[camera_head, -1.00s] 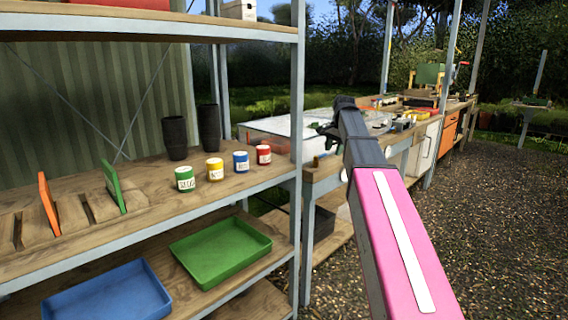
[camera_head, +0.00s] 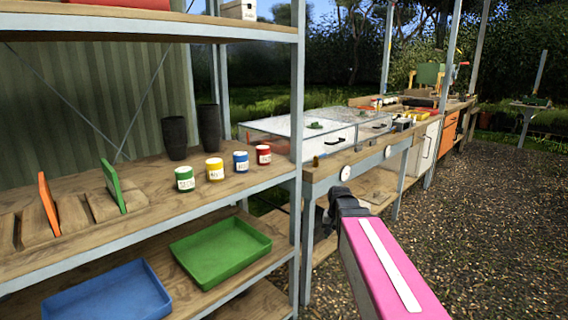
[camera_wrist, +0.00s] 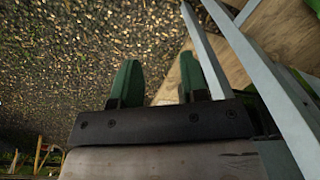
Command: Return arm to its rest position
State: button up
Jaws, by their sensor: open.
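My pink arm (camera_head: 385,270) reaches up from the bottom right of the head view, with its dark joint (camera_head: 347,203) in front of the bench. My gripper (camera_wrist: 158,80) shows in the wrist view, where its two green fingers stand apart with nothing between them. Gravel and a piece of wood lie beyond the fingertips. In the head view the gripper itself is mostly hidden or too small to make out.
A metal-framed shelf (camera_head: 298,150) on the left holds green, yellow, blue and red jars, black pots, a green tray (camera_head: 222,250) and a blue tray (camera_head: 108,295). A wooden bench (camera_head: 330,172) stands behind my arm. Open gravel (camera_head: 490,220) lies to the right.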

jog(key=s+f+n, duration=0.3)
jog(key=s+f, duration=0.8)
jog(key=s, duration=0.1)
jog(key=shift+g+h, duration=0.3)
jog(key=shift+s, duration=0.1)
